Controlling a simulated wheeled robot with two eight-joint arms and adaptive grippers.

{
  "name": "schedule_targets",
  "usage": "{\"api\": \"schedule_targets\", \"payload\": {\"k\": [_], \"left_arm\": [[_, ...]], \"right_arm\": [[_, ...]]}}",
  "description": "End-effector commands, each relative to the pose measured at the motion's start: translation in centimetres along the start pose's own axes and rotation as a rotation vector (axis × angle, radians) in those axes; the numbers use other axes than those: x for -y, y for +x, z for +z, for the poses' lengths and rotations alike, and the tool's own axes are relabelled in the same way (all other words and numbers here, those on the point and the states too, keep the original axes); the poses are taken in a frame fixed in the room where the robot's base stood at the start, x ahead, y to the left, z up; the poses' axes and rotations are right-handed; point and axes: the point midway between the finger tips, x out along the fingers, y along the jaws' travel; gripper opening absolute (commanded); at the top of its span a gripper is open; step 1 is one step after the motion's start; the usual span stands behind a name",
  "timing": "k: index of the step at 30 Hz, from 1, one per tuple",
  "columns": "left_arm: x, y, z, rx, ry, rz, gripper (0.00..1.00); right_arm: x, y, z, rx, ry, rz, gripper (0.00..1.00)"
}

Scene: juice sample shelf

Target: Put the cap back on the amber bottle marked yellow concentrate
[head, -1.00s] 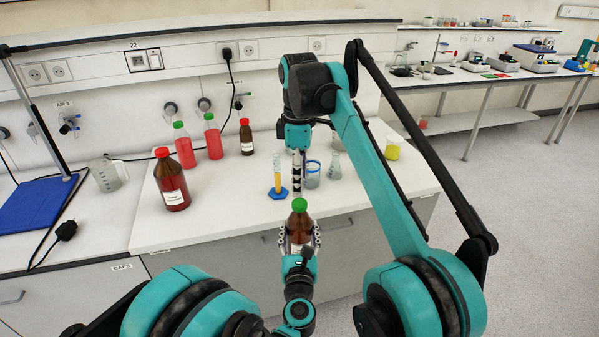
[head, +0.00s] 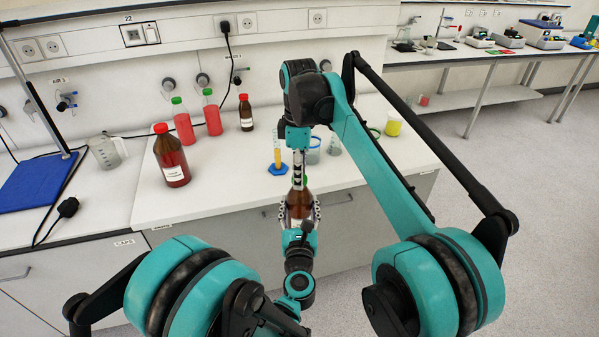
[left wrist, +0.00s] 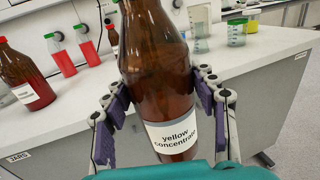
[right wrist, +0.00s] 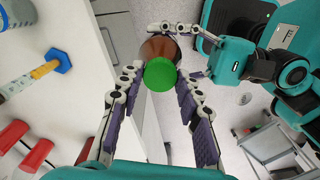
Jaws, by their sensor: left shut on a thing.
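The amber bottle (head: 299,207) stands upright in my left gripper (head: 301,214), in front of the counter edge. In the left wrist view the bottle (left wrist: 160,85) shows a white label reading "yellow concentrate", with the left fingers closed on both its sides. A green cap (right wrist: 160,75) sits over the bottle's top in the right wrist view; whether it is screwed tight cannot be told. My right gripper (right wrist: 158,90) is above the bottle, its fingers open on either side of the cap with small gaps. In the head view the fingers mostly hide the cap (head: 305,181).
A large red-capped bottle (head: 171,158), green-capped red bottles (head: 183,124), a small red-capped bottle (head: 246,113) and a jug (head: 106,152) stand on the counter. A cylinder on a blue base (head: 278,169) is close behind my right gripper. The counter's front middle is clear.

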Motion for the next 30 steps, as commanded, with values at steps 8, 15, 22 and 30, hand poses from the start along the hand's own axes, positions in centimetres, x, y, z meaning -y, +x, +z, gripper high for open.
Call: {"api": "schedule_targets", "payload": {"k": [8, 15, 22, 30], "left_arm": [[-0.01, -0.02, 0.03, 0.001, 0.001, 0.0, 0.0], [-0.01, -0.03, 0.03, 0.001, 0.001, 0.0, 0.0], [0.0, -0.04, 0.03, 0.001, 0.001, 0.0, 0.0], [0.01, -0.05, 0.04, 0.001, 0.001, 0.0, 0.0]], "right_arm": [[-0.05, 0.0, 0.0, 0.0, 0.041, 0.001, 0.0], [-0.06, 0.04, -0.01, 0.0, 0.519, 0.002, 0.0], [-0.08, 0.08, -0.02, -0.001, 1.102, 0.002, 0.0], [-0.1, 0.11, -0.02, -0.001, 1.54, 0.002, 0.0]]}}
